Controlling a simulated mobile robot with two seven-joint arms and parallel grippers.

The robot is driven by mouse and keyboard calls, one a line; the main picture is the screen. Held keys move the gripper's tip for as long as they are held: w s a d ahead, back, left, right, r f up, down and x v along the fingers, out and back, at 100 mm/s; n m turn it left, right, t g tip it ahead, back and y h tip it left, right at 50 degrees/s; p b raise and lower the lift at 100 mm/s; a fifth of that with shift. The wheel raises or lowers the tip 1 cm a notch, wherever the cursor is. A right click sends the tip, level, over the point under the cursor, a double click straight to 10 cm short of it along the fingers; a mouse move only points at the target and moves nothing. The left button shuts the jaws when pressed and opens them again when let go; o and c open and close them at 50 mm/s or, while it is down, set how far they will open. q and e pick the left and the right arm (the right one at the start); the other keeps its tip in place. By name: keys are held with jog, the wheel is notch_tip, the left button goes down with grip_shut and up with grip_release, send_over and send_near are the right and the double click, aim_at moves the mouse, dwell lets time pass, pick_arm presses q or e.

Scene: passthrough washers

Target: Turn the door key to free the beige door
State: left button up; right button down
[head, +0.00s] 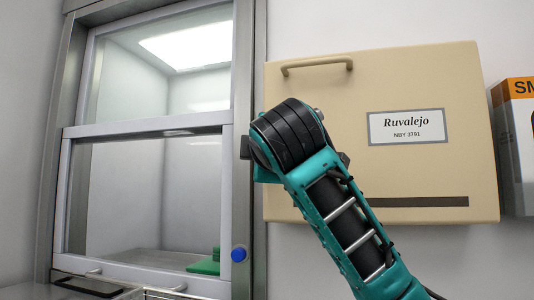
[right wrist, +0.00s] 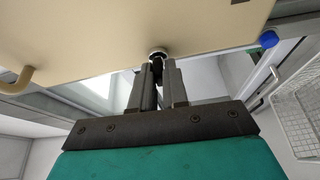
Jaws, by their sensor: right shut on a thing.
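The beige door (head: 430,85) is on the wall right of the glass hatch and looks closed. It has a handle (head: 318,65) at its upper left and a "Ruvalejo" label (head: 406,127). In the right wrist view, the door (right wrist: 120,30) has a round silver lock (right wrist: 157,51) near its edge. My right gripper (right wrist: 158,72) is shut on the dark door key (right wrist: 157,66) at this lock. How far the key is turned is unclear. In the head view my right wrist hides the lock and key. My left gripper is not in view.
A glass passthrough hatch (head: 150,130) in a metal frame stands left of the door, with a green object (head: 203,264) low inside. A blue button (head: 238,254) is on its frame. A white wire basket (right wrist: 298,110) shows at right in the wrist view. An orange-topped box (head: 515,90) is at far right.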

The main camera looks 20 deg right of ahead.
jog(key=shift+n, duration=0.4)
jog(key=c, duration=1.2)
grip_release()
jog(key=shift+b+v, duration=4.6)
jog(key=shift+v, duration=1.9)
jog(key=shift+r, duration=0.15)
